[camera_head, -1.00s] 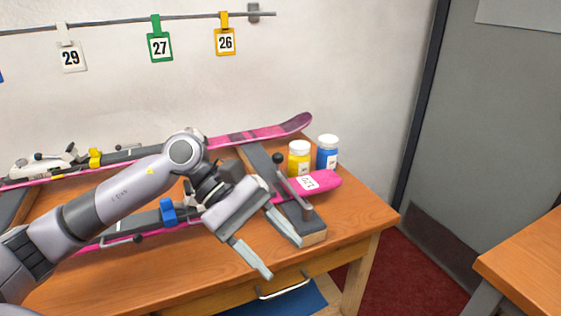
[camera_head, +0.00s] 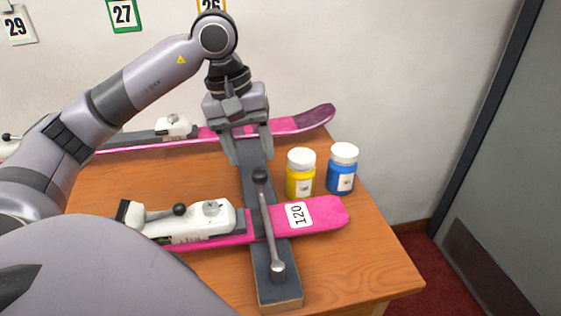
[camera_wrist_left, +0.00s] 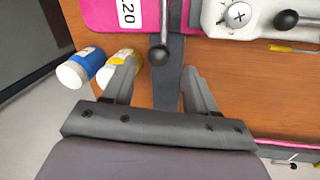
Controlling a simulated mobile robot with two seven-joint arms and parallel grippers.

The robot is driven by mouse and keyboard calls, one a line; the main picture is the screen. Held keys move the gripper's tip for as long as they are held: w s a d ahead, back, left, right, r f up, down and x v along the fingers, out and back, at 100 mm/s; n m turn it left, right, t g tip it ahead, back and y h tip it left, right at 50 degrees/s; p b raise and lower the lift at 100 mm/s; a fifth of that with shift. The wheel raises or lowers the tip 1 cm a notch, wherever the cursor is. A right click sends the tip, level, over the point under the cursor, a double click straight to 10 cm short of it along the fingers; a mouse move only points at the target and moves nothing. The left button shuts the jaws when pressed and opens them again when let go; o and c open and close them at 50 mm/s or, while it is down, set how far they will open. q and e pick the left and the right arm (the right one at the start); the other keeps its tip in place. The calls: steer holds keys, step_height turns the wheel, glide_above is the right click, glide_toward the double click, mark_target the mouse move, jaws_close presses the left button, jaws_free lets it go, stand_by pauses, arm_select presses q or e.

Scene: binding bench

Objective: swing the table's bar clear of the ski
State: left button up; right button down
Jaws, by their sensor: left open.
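The bar (camera_head: 268,225) is a thin metal lever with a black ball knob (camera_head: 260,176). It runs from its pivot at the front of the dark support block (camera_head: 282,290) back across the near pink ski (camera_head: 325,213), which carries a 120 label. My left gripper (camera_head: 251,158) is open and points down just behind the knob, over the rear of the block. In the left wrist view the knob (camera_wrist_left: 159,55) shows between and just ahead of the open fingertips (camera_wrist_left: 158,69); contact cannot be told. My right gripper is not in view.
A yellow jar (camera_head: 300,180) and a blue jar (camera_head: 342,172) stand right of the knob, close to the gripper. A second pink ski (camera_head: 305,120) lies behind. A white binding (camera_head: 190,220) sits on the near ski. The wooden table (camera_head: 370,260) is bare at front right.

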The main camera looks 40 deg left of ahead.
mark_target(258, 170)
arm_select(q)
steer(key=shift+w, duration=0.2)
steer(key=shift+w+d+f, duration=0.1)
steer(key=shift+d+f, duration=0.05)
steer(key=shift+f, duration=1)
steer(key=shift+w+d+f, duration=0.15)
steer(key=shift+d+f, duration=0.05)
steer(key=shift+f, duration=0.95)
steer(key=shift+w+d+f, duration=0.1)
steer(key=shift+d+f, duration=0.05)
steer(key=shift+f, duration=1)
jaws_close()
